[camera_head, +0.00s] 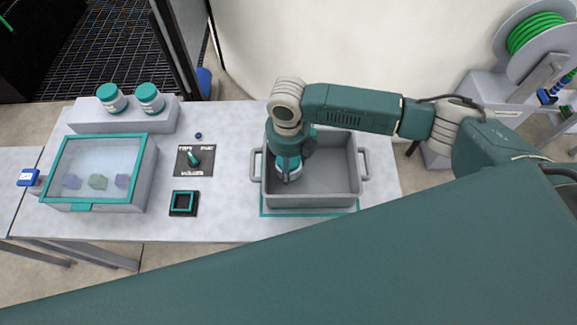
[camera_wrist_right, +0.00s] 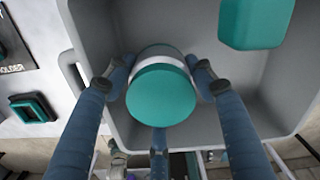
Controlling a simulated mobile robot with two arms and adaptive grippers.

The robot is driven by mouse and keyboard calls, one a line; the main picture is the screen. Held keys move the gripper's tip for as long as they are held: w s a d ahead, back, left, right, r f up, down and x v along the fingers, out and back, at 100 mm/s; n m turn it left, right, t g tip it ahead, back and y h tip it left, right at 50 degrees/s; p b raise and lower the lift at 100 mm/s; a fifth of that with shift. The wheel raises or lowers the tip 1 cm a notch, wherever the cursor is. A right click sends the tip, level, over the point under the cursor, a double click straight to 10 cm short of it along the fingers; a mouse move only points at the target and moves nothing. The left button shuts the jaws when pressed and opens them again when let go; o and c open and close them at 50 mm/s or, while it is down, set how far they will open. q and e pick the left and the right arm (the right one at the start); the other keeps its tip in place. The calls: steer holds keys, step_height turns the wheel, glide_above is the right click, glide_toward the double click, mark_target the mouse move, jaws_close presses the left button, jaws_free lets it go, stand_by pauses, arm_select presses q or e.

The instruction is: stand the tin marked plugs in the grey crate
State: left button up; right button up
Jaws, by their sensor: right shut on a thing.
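The grey crate (camera_head: 335,200) stands on the table with a handle at each side. My right gripper (camera_head: 289,153) reaches down into its left part. It is shut on a tin (camera_head: 288,172) with a white and grey body. In the right wrist view the tin (camera_wrist_right: 162,92) shows its teal end between the blue fingers of the gripper (camera_wrist_right: 160,80), inside the crate walls (camera_wrist_right: 95,25). No marking on this tin can be read. I cannot tell whether its base touches the crate floor. My left gripper is not in view.
Two teal-lidded jars (camera_head: 112,98) (camera_head: 150,98) stand on a grey block (camera_head: 125,124) at back left. A clear-topped box (camera_head: 95,168), a black switch panel (camera_head: 195,160) and a teal-edged square holder (camera_head: 183,203) lie left of the crate.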

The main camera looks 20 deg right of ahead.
step_height(320, 180, down, 2)
steer(key=shift+f, duration=0.45)
steer(key=shift+f, duration=0.15)
steer(key=o, duration=1.2)
